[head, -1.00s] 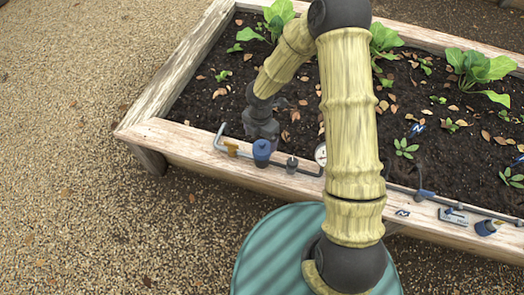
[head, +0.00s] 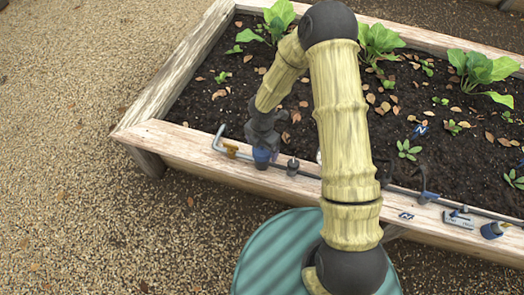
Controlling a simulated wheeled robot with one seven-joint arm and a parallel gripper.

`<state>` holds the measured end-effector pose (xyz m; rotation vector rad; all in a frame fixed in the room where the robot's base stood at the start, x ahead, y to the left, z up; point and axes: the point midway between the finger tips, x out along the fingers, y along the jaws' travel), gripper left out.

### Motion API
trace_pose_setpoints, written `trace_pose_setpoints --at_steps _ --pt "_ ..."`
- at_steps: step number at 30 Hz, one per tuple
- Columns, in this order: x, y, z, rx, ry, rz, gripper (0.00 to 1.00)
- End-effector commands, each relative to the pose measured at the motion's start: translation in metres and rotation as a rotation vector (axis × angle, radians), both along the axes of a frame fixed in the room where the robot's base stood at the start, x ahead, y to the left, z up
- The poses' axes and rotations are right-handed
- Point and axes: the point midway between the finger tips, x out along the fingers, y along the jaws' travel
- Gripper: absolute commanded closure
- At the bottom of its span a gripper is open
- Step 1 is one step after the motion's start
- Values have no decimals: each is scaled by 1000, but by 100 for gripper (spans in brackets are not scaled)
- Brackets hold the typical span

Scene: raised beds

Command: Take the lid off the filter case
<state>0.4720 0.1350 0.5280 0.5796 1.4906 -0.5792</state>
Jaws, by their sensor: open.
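The filter case (head: 261,163) stands upright on the front plank of the raised bed, on a grey pipe run.
Leafy plants (head: 480,70) grow in the soil.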

Motion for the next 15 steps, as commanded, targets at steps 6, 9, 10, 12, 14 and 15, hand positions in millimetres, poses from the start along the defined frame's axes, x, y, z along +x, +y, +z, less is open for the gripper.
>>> trace_pose_setpoints --at_steps 6,9,10,12,14,15 --pt "0 0 1 0 0 0 12" --pt "0 0 1 0 0 0 12" --pt "0 0 1 0 0 0 12" --pt "0 0 1 0 0 0 14" --pt "0 0 1 0 0 0 26" --pt "0 0 1 0 0 0 33"
